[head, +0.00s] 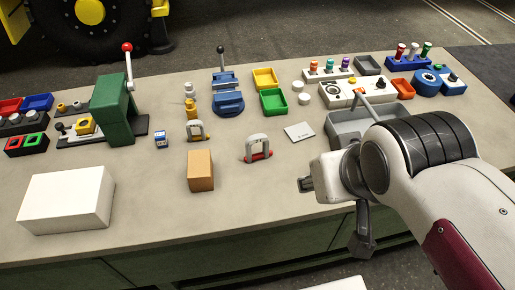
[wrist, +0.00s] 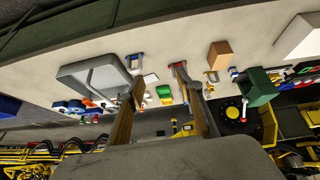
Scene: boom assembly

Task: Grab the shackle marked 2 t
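In the head view, a grey shackle with a red pin (head: 258,148) stands on the bench, left of my arm. Another grey shackle with a yellow pin (head: 198,130) stands further left, behind a brown block. In the wrist view, the red-pin shackle (wrist: 178,67) appears by the right finger and the yellow-pin shackle (wrist: 211,77) beyond it. A similar small piece with blue (wrist: 134,62) lies near the grey tray. No weight marking is readable on any of them. My gripper (wrist: 160,90) is open and empty, with its two fingers apart, not visibly touching anything.
A brown block (head: 200,171) and a white box (head: 67,203) stand at the front left. A white card (head: 299,131) lies right of the red-pin shackle. A grey tray (head: 345,127) is partly behind my arm. A green lever press (head: 117,110) stands left; the front middle bench is clear.

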